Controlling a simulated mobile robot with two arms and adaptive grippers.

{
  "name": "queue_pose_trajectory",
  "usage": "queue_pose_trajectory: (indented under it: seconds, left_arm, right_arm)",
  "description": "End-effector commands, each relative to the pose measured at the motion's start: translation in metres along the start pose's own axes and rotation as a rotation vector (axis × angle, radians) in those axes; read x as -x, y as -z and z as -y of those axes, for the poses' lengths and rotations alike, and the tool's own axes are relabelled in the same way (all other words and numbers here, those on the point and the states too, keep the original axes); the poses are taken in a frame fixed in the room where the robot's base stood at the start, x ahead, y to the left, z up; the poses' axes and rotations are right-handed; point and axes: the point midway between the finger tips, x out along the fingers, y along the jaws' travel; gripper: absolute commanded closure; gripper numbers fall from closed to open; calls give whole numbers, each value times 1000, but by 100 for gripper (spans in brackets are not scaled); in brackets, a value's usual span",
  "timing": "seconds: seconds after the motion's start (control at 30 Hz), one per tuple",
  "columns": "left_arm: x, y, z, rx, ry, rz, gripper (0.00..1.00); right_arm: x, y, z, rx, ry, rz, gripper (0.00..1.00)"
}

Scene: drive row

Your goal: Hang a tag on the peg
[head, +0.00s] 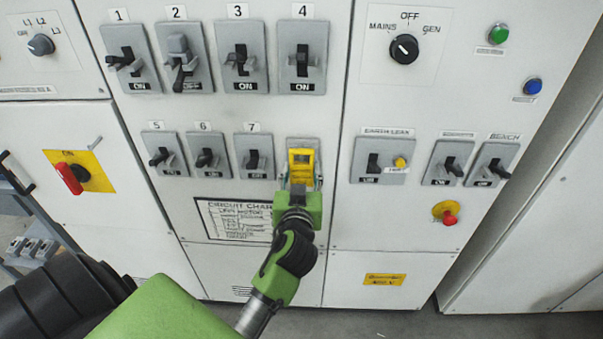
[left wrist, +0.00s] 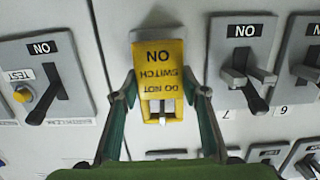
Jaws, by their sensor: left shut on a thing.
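The yellow tag (head: 302,172) is in front of the grey switch plate to the right of switch 7. In the left wrist view the tag (left wrist: 160,72) reads "DO NOT SWITCH ON", upside down, with a slot towards the picture's bottom. A pale part shows by the slot; I cannot tell whether it is the peg or whether the tag hangs on it. My left gripper (head: 300,190) is shut on the tag, with its fingers (left wrist: 165,95) along the tag's two sides. The gripper hides the lower part of the plate. My right gripper is not in view.
Switch 7 (head: 253,158) and the earth leak switch (head: 375,160) flank the tag closely. Switch 4 (head: 302,58) is above. A red emergency button (head: 448,216) and a red handle (head: 70,178) stick out. Grey floor shows in front of the cabinets.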

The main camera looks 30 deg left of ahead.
Motion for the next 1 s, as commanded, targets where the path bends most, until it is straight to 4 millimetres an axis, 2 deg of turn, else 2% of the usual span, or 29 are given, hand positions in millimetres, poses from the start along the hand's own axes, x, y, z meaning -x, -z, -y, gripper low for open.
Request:
queue_pose_trajectory:
  seconds: [0.33,0.37,0.43,0.8,0.87,1.0]
  left_arm:
    - [0,0,0,0,0,0,80]
    - [0,0,0,0,0,0,57]
    - [0,0,0,0,0,0,40]
    - [0,2,0,1,1,0,40]
    - [1,7,0,3,1,-2,40]
    - [4,29,0,6,-1,-5,40]
  right_arm:
    - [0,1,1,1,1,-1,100]
    - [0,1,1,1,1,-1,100]
    - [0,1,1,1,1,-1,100]
    - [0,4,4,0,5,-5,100]
    - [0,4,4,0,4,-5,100]
    - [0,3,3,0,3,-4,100]
